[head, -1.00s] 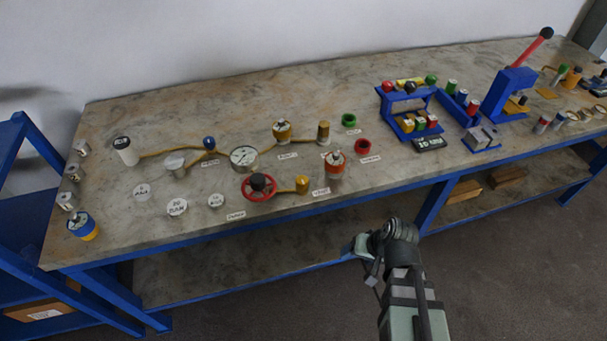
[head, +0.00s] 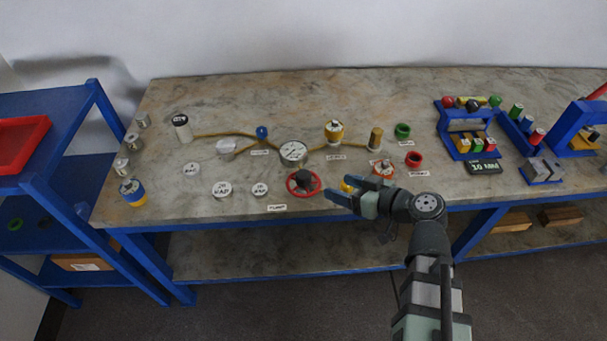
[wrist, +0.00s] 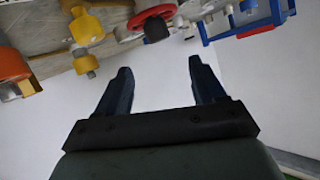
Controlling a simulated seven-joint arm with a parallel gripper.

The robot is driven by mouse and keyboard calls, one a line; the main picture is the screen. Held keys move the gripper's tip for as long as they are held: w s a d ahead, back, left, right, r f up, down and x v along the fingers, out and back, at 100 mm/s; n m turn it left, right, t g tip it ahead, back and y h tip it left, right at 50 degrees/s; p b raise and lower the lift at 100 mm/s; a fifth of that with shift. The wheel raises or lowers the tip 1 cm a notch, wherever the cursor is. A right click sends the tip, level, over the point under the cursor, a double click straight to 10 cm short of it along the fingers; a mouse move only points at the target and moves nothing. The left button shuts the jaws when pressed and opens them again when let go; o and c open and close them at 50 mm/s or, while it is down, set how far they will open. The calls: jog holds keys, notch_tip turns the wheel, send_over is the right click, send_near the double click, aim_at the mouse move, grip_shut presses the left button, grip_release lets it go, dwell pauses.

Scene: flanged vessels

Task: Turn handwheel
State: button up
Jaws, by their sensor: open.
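The handwheel (head: 303,182) is a red ring with a dark hub. It lies on the front part of the bench, left of my gripper, with the pressure gauge (head: 293,152) behind it. It also shows at the top of the wrist view (wrist: 153,21), ahead of the fingertips. My gripper (head: 334,196) is open and empty, just right of the handwheel and apart from it. In the wrist view its two dark fingers (wrist: 160,74) stand wide apart with nothing between them. My arm partly hides the orange-topped vessel (head: 383,168).
White round weights (head: 222,189) lie left of the handwheel. A blue rack (head: 465,140) stands farther right.

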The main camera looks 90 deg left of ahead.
aim_at(307, 177)
jog(key=s+a+f, duration=0.1)
jog(key=s+a, duration=0.2)
jog(key=s+a+f+n, duration=0.1)
jog(key=s+a+f, duration=0.1)
jog(key=s+a, duration=0.1)
jog(key=s+a+f+n, duration=0.1)
jog(key=s+a+f, duration=0.1)
jog(key=s+a, duration=0.1)
jog(key=shift+f, duration=0.2)
dwell(0.4)
jog(key=c, duration=1)
